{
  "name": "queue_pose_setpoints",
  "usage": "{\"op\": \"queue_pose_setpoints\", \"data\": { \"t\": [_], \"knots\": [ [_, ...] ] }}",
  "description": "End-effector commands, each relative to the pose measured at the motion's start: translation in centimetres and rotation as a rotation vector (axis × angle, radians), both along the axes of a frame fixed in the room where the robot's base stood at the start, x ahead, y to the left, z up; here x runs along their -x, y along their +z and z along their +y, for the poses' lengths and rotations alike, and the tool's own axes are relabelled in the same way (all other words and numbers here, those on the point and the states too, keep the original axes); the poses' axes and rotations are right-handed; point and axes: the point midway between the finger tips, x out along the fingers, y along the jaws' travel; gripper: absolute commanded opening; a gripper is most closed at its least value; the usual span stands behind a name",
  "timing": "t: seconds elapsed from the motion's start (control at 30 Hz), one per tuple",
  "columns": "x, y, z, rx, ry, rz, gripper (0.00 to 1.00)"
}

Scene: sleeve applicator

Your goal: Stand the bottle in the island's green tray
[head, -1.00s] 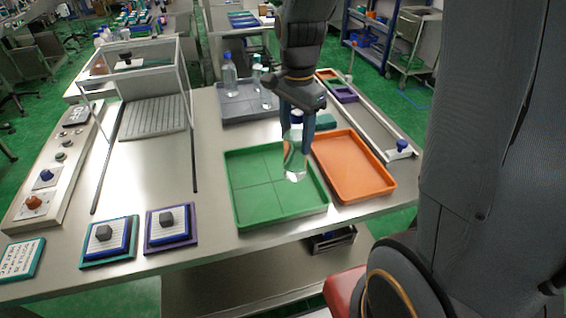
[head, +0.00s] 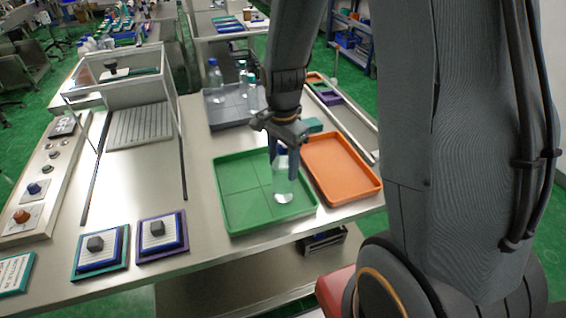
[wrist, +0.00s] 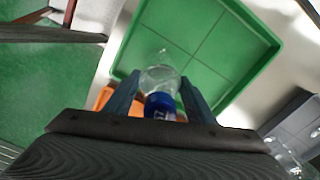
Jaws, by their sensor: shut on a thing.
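A clear bottle with a blue cap (head: 283,186) is held upright between the fingers of my gripper (head: 284,160). In the head view it appears over the right part of the green tray (head: 234,222). In the wrist view my gripper (wrist: 160,97) is shut on the bottle (wrist: 158,78) near its blue cap, and the green tray (wrist: 222,50) lies beyond it. The tray's divided floor is otherwise empty. I cannot tell whether the bottle's base touches the tray floor.
An orange tray (head: 345,168) stands right beside the green one. A grey tray (head: 222,117) behind holds several clear bottles. Two block stands (head: 162,236) sit at the front left. A clear-sided frame (head: 130,75) stands at the back left. Bare metal lies left of the green tray.

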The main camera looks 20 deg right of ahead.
Motion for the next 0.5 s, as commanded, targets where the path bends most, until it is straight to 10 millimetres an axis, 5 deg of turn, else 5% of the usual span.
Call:
{"op": "queue_pose_setpoints", "data": {
  "t": [0.1,0.13,0.2,0.5],
  "knots": [
    [-0.04,-0.27,0.01,0.000,0.000,-0.001,0.00],
    [0.00,-0.29,0.00,0.000,0.000,0.000,0.53],
    [0.00,-0.25,0.00,0.000,0.000,0.000,0.65],
    [0.00,-0.20,0.00,0.000,0.000,0.000,0.69]
  ]
}}
